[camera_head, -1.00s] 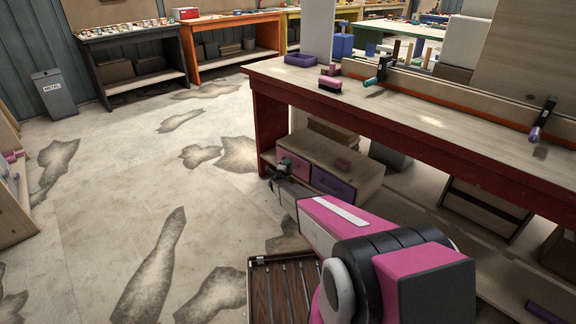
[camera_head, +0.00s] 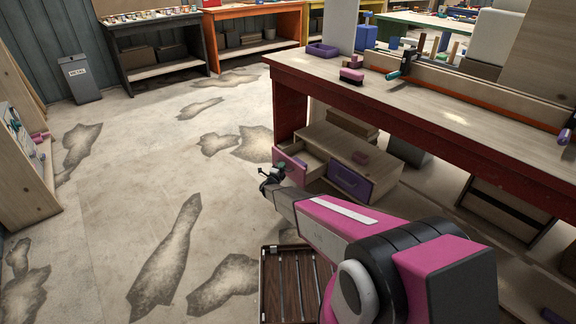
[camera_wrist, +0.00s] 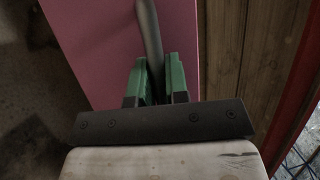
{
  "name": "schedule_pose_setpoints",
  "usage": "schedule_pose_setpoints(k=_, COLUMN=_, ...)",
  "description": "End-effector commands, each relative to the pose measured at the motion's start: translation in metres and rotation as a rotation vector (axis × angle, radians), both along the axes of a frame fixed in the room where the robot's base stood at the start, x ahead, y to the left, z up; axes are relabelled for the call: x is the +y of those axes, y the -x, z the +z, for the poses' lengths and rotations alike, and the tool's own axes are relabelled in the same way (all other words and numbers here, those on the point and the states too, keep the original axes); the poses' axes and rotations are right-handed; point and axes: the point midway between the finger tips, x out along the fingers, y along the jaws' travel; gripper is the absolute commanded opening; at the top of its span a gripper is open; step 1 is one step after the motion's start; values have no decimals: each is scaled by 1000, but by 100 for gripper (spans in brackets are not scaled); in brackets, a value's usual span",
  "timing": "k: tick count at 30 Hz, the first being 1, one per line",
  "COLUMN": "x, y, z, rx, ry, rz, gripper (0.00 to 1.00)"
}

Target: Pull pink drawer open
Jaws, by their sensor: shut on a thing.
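The pink drawer (camera_head: 290,168) sits in the left bay of a low wooden cabinet (camera_head: 345,143) under the red workbench. It stands partly open, its front clear of the cabinet and part of its inside showing. My gripper (camera_head: 270,177) is at its front. In the wrist view the pink front (camera_wrist: 100,45) fills the upper middle, and the green fingers of my gripper (camera_wrist: 160,82) are shut on the grey bar handle (camera_wrist: 150,35). In the head view the handle is too small to make out.
A purple drawer (camera_head: 350,182) beside it on the right is shut. The red workbench (camera_head: 430,122) stands above. A slatted wooden crate (camera_head: 283,285) is on the floor near my arm. The floor left of the drawer is free.

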Motion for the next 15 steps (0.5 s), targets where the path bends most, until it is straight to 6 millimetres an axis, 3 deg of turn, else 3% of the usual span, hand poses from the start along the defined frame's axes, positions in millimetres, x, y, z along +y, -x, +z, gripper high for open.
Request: schedule_pose_setpoints(k=15, x=9, y=6, z=-1, rx=2, ry=-1, rz=0, gripper=0)
